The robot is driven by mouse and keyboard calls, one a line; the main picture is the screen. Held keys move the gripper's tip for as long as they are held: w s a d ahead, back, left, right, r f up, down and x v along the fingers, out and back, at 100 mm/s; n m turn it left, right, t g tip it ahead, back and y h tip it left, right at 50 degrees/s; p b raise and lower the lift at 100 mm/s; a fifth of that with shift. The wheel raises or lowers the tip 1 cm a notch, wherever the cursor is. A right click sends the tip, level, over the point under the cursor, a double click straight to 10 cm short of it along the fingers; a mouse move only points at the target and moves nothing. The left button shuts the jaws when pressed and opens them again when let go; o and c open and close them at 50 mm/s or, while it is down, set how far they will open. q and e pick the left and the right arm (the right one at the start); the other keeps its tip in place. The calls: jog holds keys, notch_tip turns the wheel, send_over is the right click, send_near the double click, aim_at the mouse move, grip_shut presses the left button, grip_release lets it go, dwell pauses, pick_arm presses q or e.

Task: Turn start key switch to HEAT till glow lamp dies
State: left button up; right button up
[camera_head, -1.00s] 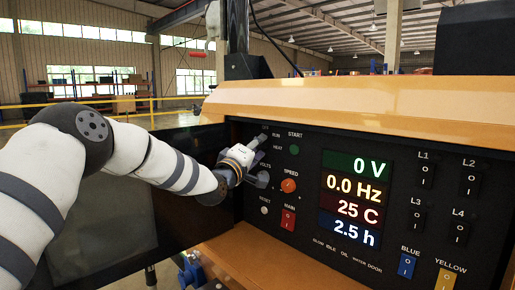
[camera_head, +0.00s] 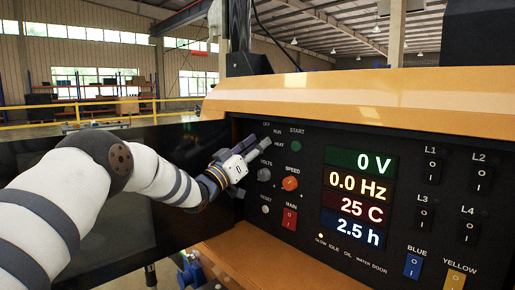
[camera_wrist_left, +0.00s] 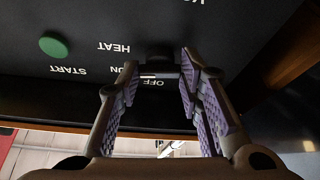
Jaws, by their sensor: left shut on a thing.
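My left gripper (camera_head: 256,145) reaches in from the left to the top left of the dark control panel (camera_head: 310,260). In the left wrist view its two fingers stand on either side of the dark start key switch (camera_wrist_left: 159,52), and the gripper (camera_wrist_left: 160,74) is shut on it. The labels OFF, RUN, HEAT and START show upside down around the switch there. In the head view the fingers hide most of the switch. I cannot tell its exact angle. The glow lamp (camera_head: 320,236), above the GLOW label, is lit. My right gripper is out of view.
A green START button (camera_head: 296,146) sits right of the switch; it also shows in the left wrist view (camera_wrist_left: 54,44). Below are the VOLTS knob (camera_head: 264,174), orange SPEED knob (camera_head: 290,183) and red MAIN switch (camera_head: 289,219). The display (camera_head: 359,198) reads 0 V, 0.0 Hz.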

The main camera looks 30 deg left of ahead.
pick_arm(q)
jog(key=shift+m+h, duration=0.8)
jog(key=shift+m, duration=0.8)
jog(key=shift+r, duration=0.1)
jog(key=shift+a, duration=0.1)
jog(key=o, duration=1.2)
jog(key=shift+c, duration=0.2)
jog(key=v, duration=1.2)
jog(key=shift+a+r, duration=0.1)
